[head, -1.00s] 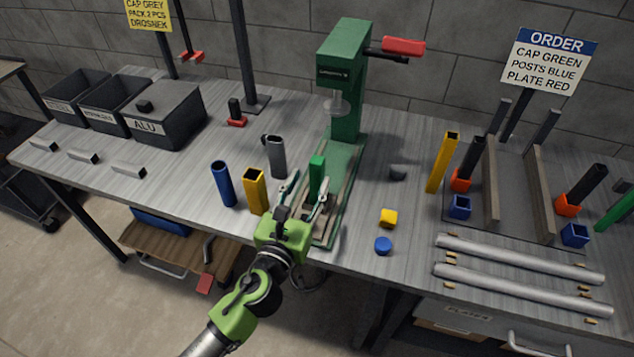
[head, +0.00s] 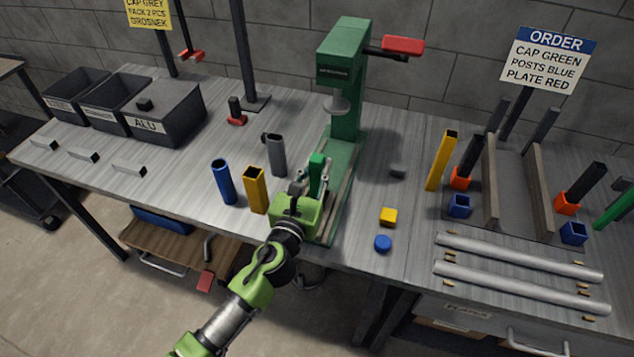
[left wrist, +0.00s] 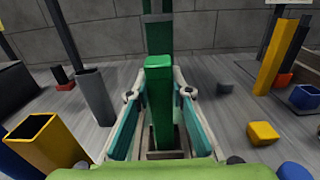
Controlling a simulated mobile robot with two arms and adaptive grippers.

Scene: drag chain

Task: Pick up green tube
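The green tube (head: 316,172) stands upright in a fixture on the base of the green press (head: 345,110). In the left wrist view the green tube (left wrist: 161,110) stands between the two fingers of my left gripper (left wrist: 161,100). The fingers are spread, with a small gap on each side of the tube. In the head view my left gripper (head: 312,182) is at the tube, and its wrist hides the tube's foot. My right gripper is not in view.
A grey tube (head: 276,155), a yellow tube (head: 255,190) and a blue tube (head: 222,182) stand close to the left of the gripper. A yellow cap (head: 388,217) and a blue cap (head: 383,243) lie to the right. The press head (head: 338,103) is behind and above.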

